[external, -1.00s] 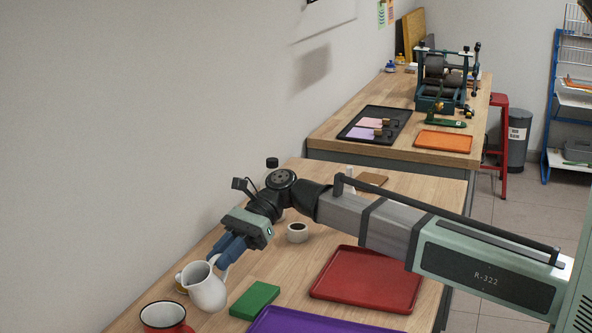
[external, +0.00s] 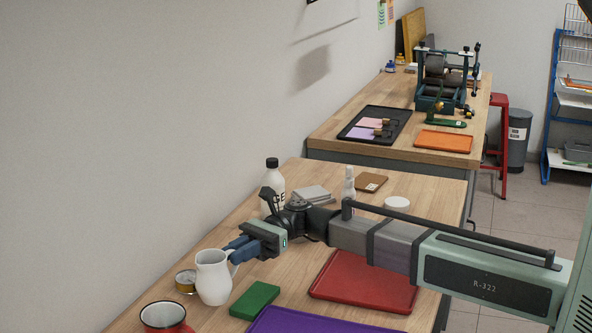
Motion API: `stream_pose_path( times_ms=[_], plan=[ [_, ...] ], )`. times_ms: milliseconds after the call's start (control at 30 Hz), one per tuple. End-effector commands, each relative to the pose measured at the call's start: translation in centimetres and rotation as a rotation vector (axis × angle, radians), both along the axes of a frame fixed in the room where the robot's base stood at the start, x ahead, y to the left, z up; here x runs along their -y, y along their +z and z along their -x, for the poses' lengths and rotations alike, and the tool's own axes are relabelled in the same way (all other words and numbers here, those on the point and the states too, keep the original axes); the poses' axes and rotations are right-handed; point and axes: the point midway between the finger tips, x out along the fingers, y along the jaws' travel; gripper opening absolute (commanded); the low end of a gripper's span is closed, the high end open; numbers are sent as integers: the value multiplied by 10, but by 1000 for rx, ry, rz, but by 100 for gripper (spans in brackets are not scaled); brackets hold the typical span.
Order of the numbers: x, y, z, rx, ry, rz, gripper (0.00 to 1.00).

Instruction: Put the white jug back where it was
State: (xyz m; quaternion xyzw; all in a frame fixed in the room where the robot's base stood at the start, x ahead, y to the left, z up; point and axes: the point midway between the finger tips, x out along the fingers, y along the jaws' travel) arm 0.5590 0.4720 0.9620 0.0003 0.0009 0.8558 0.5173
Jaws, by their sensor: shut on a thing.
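The white jug (external: 213,280) is upright near the left edge of the table, its handle on the right side. My gripper (external: 234,252) is shut on the jug's handle, with its blue fingers reaching in from the right. The jug's base looks at or very close to the table top; I cannot tell whether it touches.
A small tin (external: 186,281) stands close to the jug's left. A red mug (external: 163,317) is in front, and a green block (external: 255,299) lies to the right. A white bottle (external: 272,181) stands behind my wrist.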

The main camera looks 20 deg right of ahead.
Motion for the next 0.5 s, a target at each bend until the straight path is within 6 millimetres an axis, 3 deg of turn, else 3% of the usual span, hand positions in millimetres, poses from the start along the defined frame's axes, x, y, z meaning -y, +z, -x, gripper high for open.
stream_pose_path(
  times_ms=[233,500],
  plan=[
    [11,2,-10,-1,-21,-4,0],
    [52,22,-33,0,-92,-4,0]
  ],
)
